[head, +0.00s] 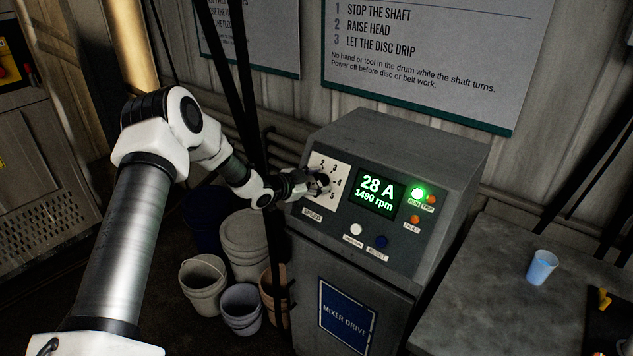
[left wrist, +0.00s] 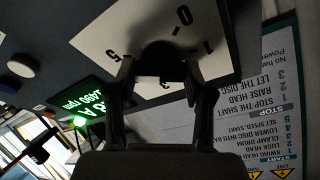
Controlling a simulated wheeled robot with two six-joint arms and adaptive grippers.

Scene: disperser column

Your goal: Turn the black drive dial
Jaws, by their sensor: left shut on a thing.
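The black drive dial (head: 322,183) sits on a white number plate marked SPEED, at the left of the grey mixer drive box (head: 400,150). In the left wrist view the dial (left wrist: 163,58) is a dark round knob on the white plate, with 0, 1 and 5 readable around it. My left gripper (head: 312,184) reaches in from the left and is shut on the dial, one finger on each side. The gripper hides part of the plate, and the dial's pointer cannot be made out. The green display (head: 377,192) reads 28 A and 1490 rpm. My right gripper is not in view.
A lit green lamp (head: 418,193), orange lamps, a white button (head: 356,229) and a blue button (head: 381,242) are on the same panel. Several buckets (head: 204,283) stand left of the cabinet. A blue cup (head: 541,267) stands on the grey table (head: 480,290) at right. Dark posts or straps hang behind my arm.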

